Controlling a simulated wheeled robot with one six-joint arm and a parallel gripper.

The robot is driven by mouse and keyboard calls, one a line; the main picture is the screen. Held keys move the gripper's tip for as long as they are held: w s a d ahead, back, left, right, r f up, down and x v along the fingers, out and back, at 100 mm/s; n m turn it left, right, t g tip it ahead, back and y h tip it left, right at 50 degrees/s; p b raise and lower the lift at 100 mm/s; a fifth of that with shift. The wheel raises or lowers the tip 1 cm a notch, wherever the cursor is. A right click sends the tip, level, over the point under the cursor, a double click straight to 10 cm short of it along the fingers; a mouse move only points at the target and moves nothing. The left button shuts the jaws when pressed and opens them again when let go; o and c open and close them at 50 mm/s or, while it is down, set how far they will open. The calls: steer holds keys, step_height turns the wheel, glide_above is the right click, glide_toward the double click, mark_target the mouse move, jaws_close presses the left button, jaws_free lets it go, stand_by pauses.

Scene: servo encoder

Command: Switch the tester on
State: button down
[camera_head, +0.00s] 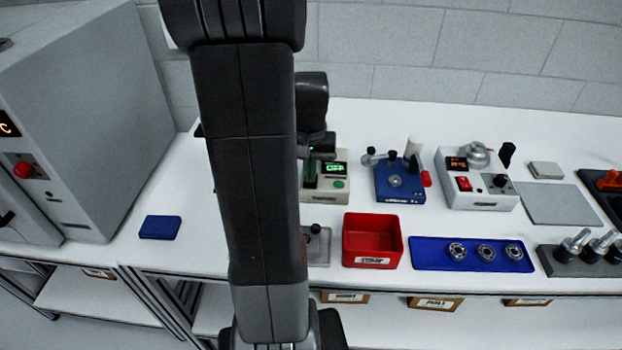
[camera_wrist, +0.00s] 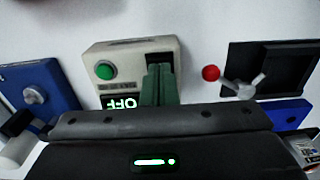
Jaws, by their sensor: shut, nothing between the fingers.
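The tester (camera_head: 340,192) is a small beige box on the white bench with a green button (camera_head: 339,184) and a display (camera_head: 335,169) reading OFF in green. In the wrist view the tester (camera_wrist: 133,52) appears upside down, with the round green button (camera_wrist: 105,71) at its left and the OFF display (camera_wrist: 122,103) partly cut off by my gripper's body. My gripper (camera_wrist: 159,69) is shut and empty, its green fingers in front of the tester's dark recess, beside the button. I cannot tell whether they touch the tester. My arm hides part of the bench in the head view.
A blue fixture (camera_head: 400,188) and a white device with a red switch (camera_head: 480,196) stand right of the tester. A red bin (camera_head: 372,256) and a blue tray (camera_head: 450,264) with bearings lie in front. A blue block (camera_head: 160,228) and large grey cabinet (camera_head: 90,110) are left.

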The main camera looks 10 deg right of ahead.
steer(key=shift+f+b, duration=0.3)
steer(key=shift+f, duration=0.1)
steer(key=shift+r, duration=0.1)
steer(key=shift+r+p, duration=2.95)
steer(key=shift+r, duration=0.5)
steer(key=shift+f, duration=0.15)
step_height(320, 180, down, 7)
steer(key=b, duration=0.6)
